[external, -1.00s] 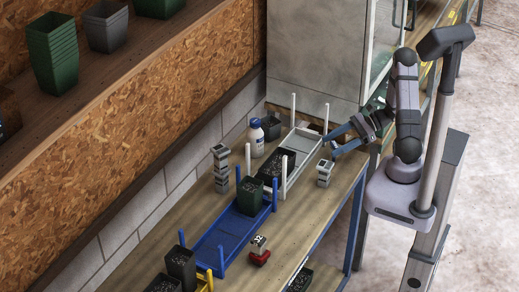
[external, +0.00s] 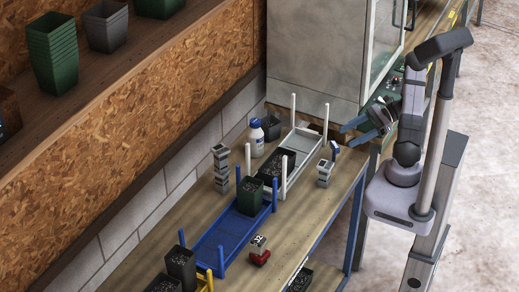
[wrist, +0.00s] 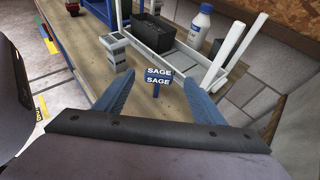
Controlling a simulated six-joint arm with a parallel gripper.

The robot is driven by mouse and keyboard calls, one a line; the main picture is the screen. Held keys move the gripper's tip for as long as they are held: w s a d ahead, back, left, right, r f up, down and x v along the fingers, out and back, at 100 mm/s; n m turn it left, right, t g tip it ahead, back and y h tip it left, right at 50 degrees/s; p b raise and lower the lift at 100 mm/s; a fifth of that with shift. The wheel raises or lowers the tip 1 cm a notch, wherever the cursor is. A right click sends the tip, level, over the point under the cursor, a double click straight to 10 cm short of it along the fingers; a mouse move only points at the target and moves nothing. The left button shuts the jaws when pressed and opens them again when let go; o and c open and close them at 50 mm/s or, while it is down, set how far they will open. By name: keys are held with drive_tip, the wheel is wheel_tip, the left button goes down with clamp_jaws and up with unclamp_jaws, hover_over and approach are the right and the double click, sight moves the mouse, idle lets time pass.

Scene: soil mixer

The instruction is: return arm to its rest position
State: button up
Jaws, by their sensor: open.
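The label is apart from the fingers. My arm stands folded upward on its base at the right.
A white tray with tall posts (external: 305,142) holds a black pot (external: 277,166). A white bottle (external: 256,138) stands behind. A red stand labelled 12 (external: 260,256) is at the front. Free floor lies to the right.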

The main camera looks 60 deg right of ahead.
drive_tip(key=shift+a, duration=0.1)
drive_tip(key=s+a+r+n+g+y+p, duration=0.25)
drive_tip(key=a+n+g, duration=0.6)
drive_tip(key=a, duration=0.75)
drive_tip(key=s+a+f+n+g+h, duration=0.2)
drive_tip(key=s+f+n+h, duration=0.15)
drive_tip(key=n, duration=0.25)
drive_tip(key=w+d+n+h, duration=0.1)
drive_tip(key=n+h, duration=0.1)
drive_tip(key=n, duration=0.2)
drive_tip(key=w+d+f+n+t+h+b, duration=0.1)
drive_tip(key=n+h, duration=0.2)
drive_tip(key=n, duration=0.1)
drive_tip(key=w+d+f+n+h+b, duration=0.1)
drive_tip(key=n+h, duration=0.2)
drive_tip(key=n, duration=0.2)
drive_tip(key=shift+f, duration=0.25)
wheel_tip(320, 180, up, 15)
drive_tip(key=p, duration=1.5)
drive_tip(key=shift+m, duration=0.25)
drive_tip(key=f+b, duration=0.5)
drive_tip(key=shift+s+f+b, duration=0.2)
drive_tip(key=shift+b, duration=0.1)
